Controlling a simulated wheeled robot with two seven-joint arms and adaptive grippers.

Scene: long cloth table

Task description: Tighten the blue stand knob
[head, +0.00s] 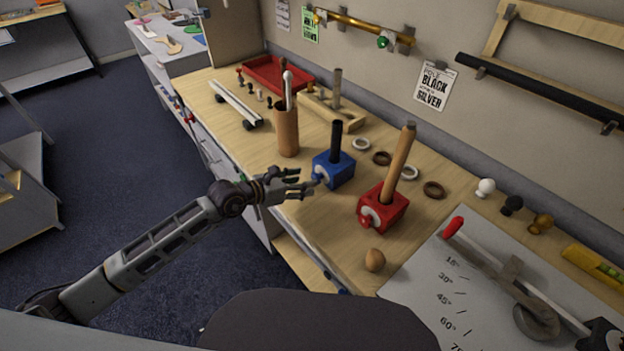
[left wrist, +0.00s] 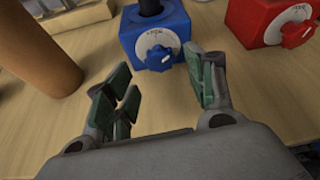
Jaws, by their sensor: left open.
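The blue stand (head: 333,170) is a blue block on the wooden table with a dark upright rod in it. Its blue knob (left wrist: 158,57) sits on a pale round dial on the near face, in the left wrist view. My left gripper (head: 303,183) is open in front of the stand. In the left wrist view my left gripper (left wrist: 165,90) has its green-padded fingers apart, with the knob ahead between them. I cannot tell whether a finger touches the stand. My right gripper is not in view.
A red stand (head: 383,208) with a wooden rod stands close to the right. A wooden cylinder (head: 286,132) stands to the left. A brown egg-shaped object (head: 374,260) lies near the front edge. Several rings lie behind the stands.

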